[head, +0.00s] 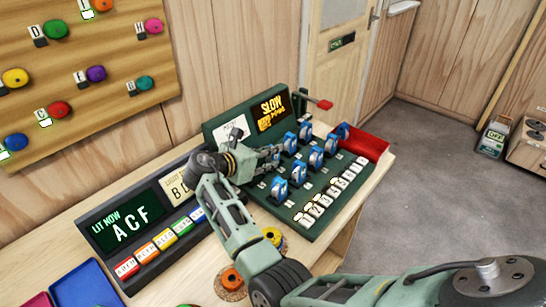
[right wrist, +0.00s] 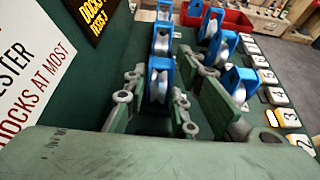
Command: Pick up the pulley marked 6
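Several blue pulleys with silver wheels stand in rows on a green board (head: 318,226). One blue pulley (right wrist: 158,68) is between the fingers of my right gripper (right wrist: 160,97) in the right wrist view. The fingers are spread to either side of it, with gaps showing, so the gripper is open around it. In the head view my right gripper (head: 270,153) reaches in at the board's left side and partly hides that pulley. I cannot read a 6 on any pulley. My left gripper is not in view.
White numbered keys (head: 313,209) line the board's near right edge. A lit panel reading ACF (head: 130,222) and coloured keys are left. Other pulleys stand close to the gripper.

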